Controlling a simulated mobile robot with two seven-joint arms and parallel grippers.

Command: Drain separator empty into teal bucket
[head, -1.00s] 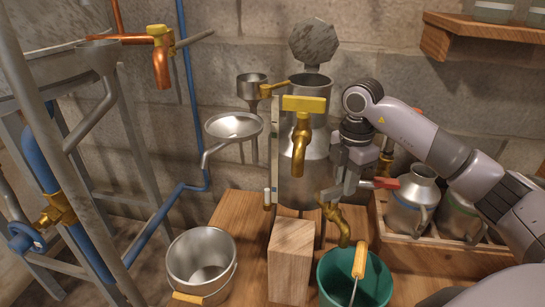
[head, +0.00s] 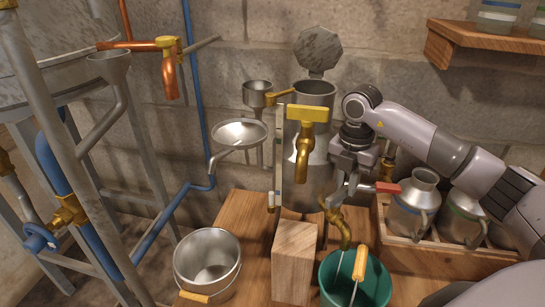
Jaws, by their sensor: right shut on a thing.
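The metal separator (head: 318,175) stands on the wooden bench with its octagonal lid raised. A brass tap (head: 303,145) is at its front and a pale upright gauge strip (head: 279,160) at its left. A curved brass drain spout (head: 341,226) at its lower right points down over the teal bucket (head: 327,287). My right gripper (head: 346,186) is at the drain valve, shut on what looks like its red-tipped lever (head: 388,187); the contact is partly hidden. No liquid stream is clear under the spout. The bucket's inside looks dark. My left gripper is out of view.
A wooden block (head: 294,262) stands left of the teal bucket, and a metal pail (head: 207,262) farther left. Metal jugs (head: 413,205) sit in a wooden crate (head: 425,254) at right. Pipes and a metal stand fill the left side. A shelf (head: 470,50) hangs upper right.

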